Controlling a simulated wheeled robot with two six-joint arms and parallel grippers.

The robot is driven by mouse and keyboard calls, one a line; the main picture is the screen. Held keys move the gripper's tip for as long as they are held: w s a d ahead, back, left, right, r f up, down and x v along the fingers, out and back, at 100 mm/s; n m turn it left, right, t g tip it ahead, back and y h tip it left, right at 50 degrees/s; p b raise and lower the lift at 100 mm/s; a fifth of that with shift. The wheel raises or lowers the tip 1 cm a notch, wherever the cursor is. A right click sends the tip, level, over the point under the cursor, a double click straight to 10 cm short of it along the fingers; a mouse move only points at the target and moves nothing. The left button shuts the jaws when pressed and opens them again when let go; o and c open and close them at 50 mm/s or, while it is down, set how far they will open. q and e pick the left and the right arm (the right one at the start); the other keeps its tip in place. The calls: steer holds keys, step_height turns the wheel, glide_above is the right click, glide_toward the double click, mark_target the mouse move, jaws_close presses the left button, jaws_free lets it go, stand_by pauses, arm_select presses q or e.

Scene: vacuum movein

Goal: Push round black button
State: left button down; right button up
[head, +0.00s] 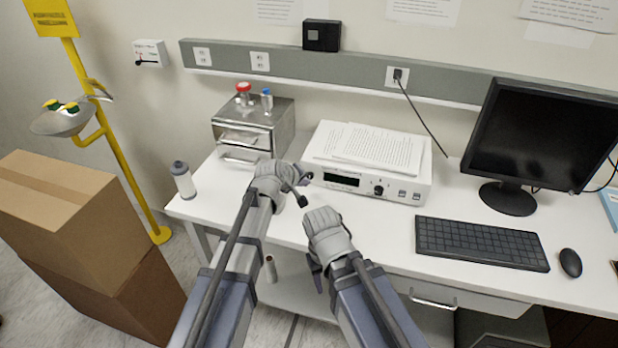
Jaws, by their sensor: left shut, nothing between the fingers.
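The white device (412,181) on the bench has a dark display (341,179) and a round black knob (379,190) on its front panel. A small dark round spot (308,176) shows at the left end of this panel. I cannot tell for sure which one is the round black button. My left gripper (302,201) is shut and empty, just in front of the panel's left end and close below the dark spot. I cannot see contact. My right gripper (316,276) is lower, near the bench's front edge, its fingers mostly hidden by its own wrist.
Papers (364,146) lie on the device. A metal drawer box (270,130) with bottles stands left, near a white bottle (183,181). A keyboard (480,243), mouse (570,263) and monitor (545,130) are right. Cardboard boxes (75,210) stand left of the bench.

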arm_select(q)
steer(key=shift+w, duration=0.1)
stand_by(0.4)
steer(key=shift+w+d, duration=0.15)
steer(key=shift+w, duration=0.2)
steer(key=shift+w, duration=0.15)
stand_by(0.4)
steer(key=shift+s, duration=0.6)
steer(key=shift+s+a, duration=0.1)
steer(key=shift+a, duration=0.1)
steer(key=shift+s+a, duration=0.3)
steer(key=shift+s, duration=0.65)
steer(key=shift+s+a, duration=0.3)
steer(key=shift+s, duration=0.6)
steer(key=shift+s+a, duration=0.3)
steer(key=shift+s, duration=0.65)
steer(key=shift+d, duration=0.1)
